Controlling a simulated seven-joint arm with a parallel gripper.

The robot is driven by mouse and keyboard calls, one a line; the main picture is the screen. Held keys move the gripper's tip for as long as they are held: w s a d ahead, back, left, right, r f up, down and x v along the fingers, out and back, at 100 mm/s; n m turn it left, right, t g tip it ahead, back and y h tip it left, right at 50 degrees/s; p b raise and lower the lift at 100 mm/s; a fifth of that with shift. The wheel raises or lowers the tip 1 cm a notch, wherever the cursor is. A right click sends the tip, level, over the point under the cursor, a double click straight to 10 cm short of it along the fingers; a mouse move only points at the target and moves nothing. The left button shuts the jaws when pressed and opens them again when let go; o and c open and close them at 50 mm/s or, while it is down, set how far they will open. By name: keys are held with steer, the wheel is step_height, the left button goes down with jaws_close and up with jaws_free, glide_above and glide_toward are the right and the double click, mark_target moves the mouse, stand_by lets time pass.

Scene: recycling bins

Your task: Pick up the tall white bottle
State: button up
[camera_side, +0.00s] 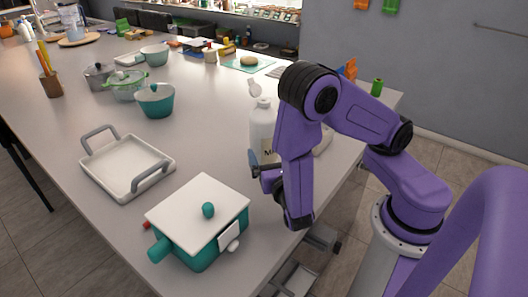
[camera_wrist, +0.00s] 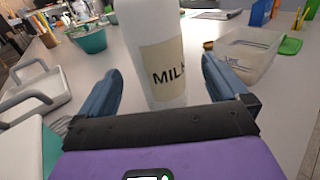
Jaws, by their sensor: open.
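The tall white bottle (camera_side: 262,125) stands upright on the table, partly hidden behind my purple arm in the side view. In the wrist view the bottle (camera_wrist: 150,40) shows a beige label reading "MILK", and its top is cut off by the frame edge. My gripper (camera_wrist: 162,92) is open, with one blue finger on each side of the bottle in the picture. The bottle's lower part appears between or just beyond the fingertips, and I see no finger closed on it. In the side view my gripper (camera_side: 258,168) is at the bottle's lower front, mostly hidden by the arm.
A teal pot with a white lid (camera_side: 200,212) stands near the front edge. A white tray with grey handles (camera_side: 128,165) lies to the left. A teal bowl (camera_side: 155,103) stands farther back. A clear container (camera_wrist: 243,58) is right of the bottle. The table's middle is clear.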

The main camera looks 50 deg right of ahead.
mark_target(264, 137)
steer(key=shift+x, duration=4)
steer(key=shift+w+a+r, duration=0.1)
steer(key=shift+w+a, duration=0.05)
steer(key=c, duration=1.3)
